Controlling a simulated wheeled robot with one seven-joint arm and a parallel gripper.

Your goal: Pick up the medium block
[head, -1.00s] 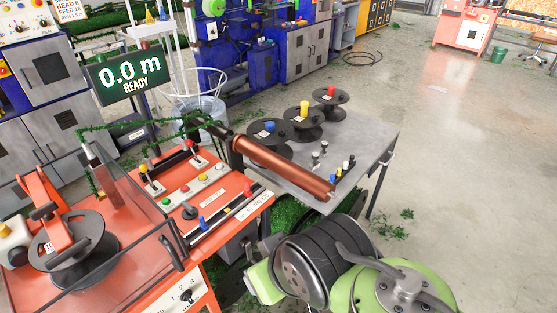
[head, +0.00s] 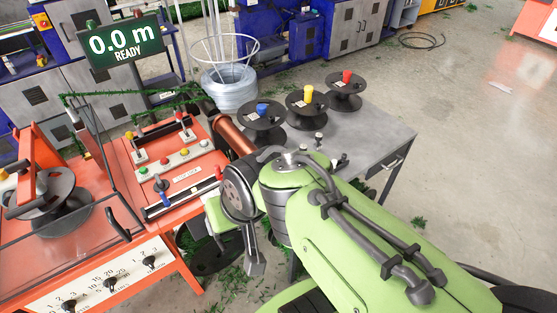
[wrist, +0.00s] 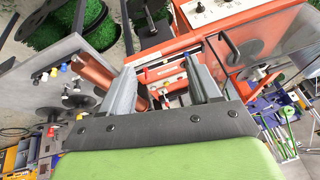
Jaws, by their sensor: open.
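My gripper (wrist: 162,88) is open and empty in the wrist view, its two grey fingers wide apart. The orange machine's control panel and rail show beyond and between them. I cannot tell which thing is the medium block. Several small pegs or blocks in black, yellow, blue and white (wrist: 52,72) stand on the grey table, left of the fingers in the wrist view.
The grey table (head: 378,140) carries three black spools with a blue peg (head: 262,109), a yellow peg (head: 309,93) and a red peg (head: 347,76). A copper-coloured roller (head: 233,137) lies between table and orange machine (head: 185,205). A clear guard stands at the machine's left.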

